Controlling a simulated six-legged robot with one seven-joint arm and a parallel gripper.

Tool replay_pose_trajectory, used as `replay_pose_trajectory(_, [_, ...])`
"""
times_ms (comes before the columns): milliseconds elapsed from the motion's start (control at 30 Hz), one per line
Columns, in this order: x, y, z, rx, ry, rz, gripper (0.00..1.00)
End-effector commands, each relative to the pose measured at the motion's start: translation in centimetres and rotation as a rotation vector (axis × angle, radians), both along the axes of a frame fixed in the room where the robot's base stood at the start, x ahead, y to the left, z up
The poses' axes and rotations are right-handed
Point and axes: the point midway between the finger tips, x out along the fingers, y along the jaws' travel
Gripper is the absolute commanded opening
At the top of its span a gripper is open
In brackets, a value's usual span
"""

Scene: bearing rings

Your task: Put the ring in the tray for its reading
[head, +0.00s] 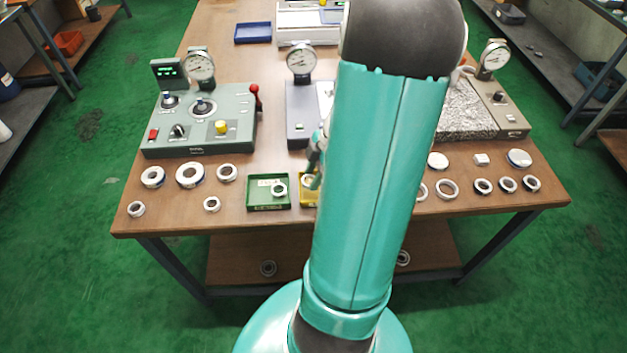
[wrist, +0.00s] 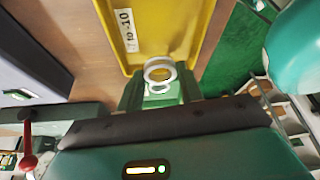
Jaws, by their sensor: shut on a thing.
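My gripper (wrist: 160,84) is shut on a pale metal ring (wrist: 159,69), seen in the wrist view at the near end of a yellow tray (wrist: 172,30). The tray has a white label that seems to end in "to -10". I cannot tell whether the ring touches the tray. In the head view the gripper (head: 315,165) is mostly hidden by my arm, and the ring (head: 307,180) shows over the yellow tray (head: 309,203). A green tray (head: 256,206) stands just left, with another ring (head: 279,190) in it.
Loose rings (head: 190,175) lie left of the trays and more (head: 483,186) lie right. A grey-green gauge box (head: 215,135) with a red-knobbed lever stands behind on the left. Another dial gauge (head: 300,60) stands mid-table. A blue tray (head: 253,32) is at the back.

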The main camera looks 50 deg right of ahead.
Motion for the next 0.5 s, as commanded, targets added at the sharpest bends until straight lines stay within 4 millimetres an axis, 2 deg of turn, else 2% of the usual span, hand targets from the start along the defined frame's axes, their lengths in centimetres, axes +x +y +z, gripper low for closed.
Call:
replay_pose_trajectory(100, [0.0, 0.1, -2.1, 0.005, 0.001, -0.001, 0.10])
replay_pose_trajectory(167, [0.0, 0.1, -2.7, 0.004, 0.001, 0.000, 0.10])
replay_pose_trajectory(500, [0.0, 0.0, -3.1, 0.000, 0.000, -0.001, 0.10])
